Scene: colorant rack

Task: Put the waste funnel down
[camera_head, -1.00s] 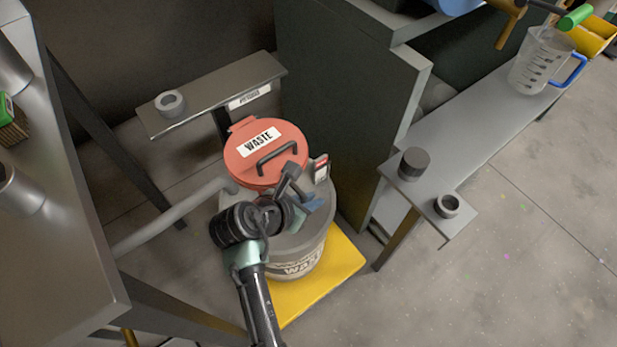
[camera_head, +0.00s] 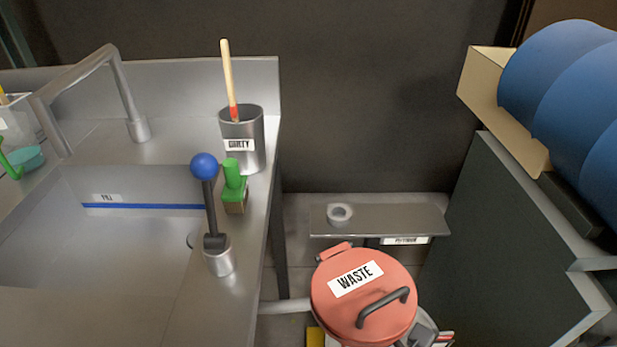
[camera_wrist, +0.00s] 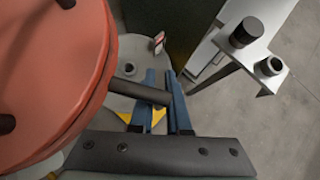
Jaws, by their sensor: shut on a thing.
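The red waste funnel (camera_head: 338,303) has a round lid with a WASTE label and a black lid handle. It shows at the lower right of the head view and fills the left of the wrist view (camera_wrist: 45,100). In the wrist view my gripper (camera_wrist: 164,98) has its blue fingers shut on the funnel's dark side handle (camera_wrist: 135,91), at the funnel's right. The grey drum top (camera_wrist: 118,108) lies below, partly hidden by the funnel. I cannot tell whether the funnel touches the drum.
A small shelf (camera_head: 385,220) with a grey ring stands behind the funnel. A sink counter (camera_head: 187,295) lies at the left, with a DIRTY cup (camera_head: 242,150). In the wrist view another shelf (camera_wrist: 252,58) holds two dark pieces at upper right. Grey floor (camera_wrist: 265,130) is clear below it.

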